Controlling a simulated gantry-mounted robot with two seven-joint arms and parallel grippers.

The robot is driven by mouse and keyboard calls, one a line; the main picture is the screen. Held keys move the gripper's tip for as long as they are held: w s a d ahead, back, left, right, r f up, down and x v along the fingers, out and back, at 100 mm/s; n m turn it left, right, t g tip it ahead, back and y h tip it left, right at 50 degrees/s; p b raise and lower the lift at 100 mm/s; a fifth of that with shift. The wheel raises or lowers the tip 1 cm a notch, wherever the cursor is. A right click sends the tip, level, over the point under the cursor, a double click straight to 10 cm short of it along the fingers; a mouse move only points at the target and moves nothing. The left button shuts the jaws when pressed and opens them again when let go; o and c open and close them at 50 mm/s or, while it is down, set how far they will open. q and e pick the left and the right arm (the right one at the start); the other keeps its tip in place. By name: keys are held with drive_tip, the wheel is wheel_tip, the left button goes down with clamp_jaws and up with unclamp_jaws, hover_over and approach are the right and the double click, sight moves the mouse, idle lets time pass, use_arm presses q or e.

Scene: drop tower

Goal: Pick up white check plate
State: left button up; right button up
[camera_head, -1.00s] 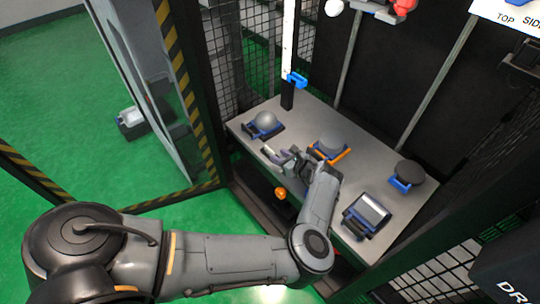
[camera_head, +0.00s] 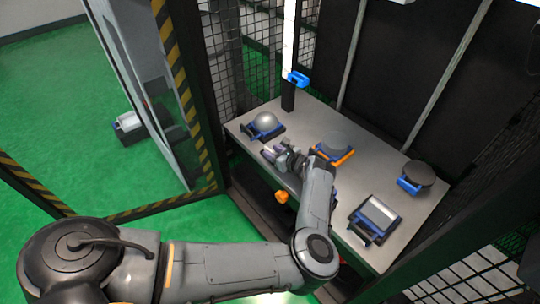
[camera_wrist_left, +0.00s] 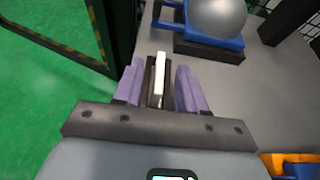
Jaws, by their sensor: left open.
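The white check plate (camera_wrist_left: 159,73) stands on edge in a dark holder in the left wrist view. My left gripper (camera_wrist_left: 158,88) is open, with its purple fingers on either side of the plate. A gap shows between the plate and each finger. In the head view my left gripper (camera_head: 272,155) is low over the near left edge of the grey table, and it mostly hides the plate there. My right gripper is not in view.
On the grey table (camera_head: 285,130) a silver dome (camera_head: 266,121) sits on a blue-edged base behind the gripper. A grey disc (camera_head: 335,142) with orange trim, a dark disc (camera_head: 419,172) and a blue-framed block (camera_head: 380,214) stand to the right. A yellow-black post (camera_head: 180,85) is at left.

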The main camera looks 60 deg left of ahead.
use_arm(q)
drive_tip(key=shift+c, duration=0.3)
clamp_jaws()
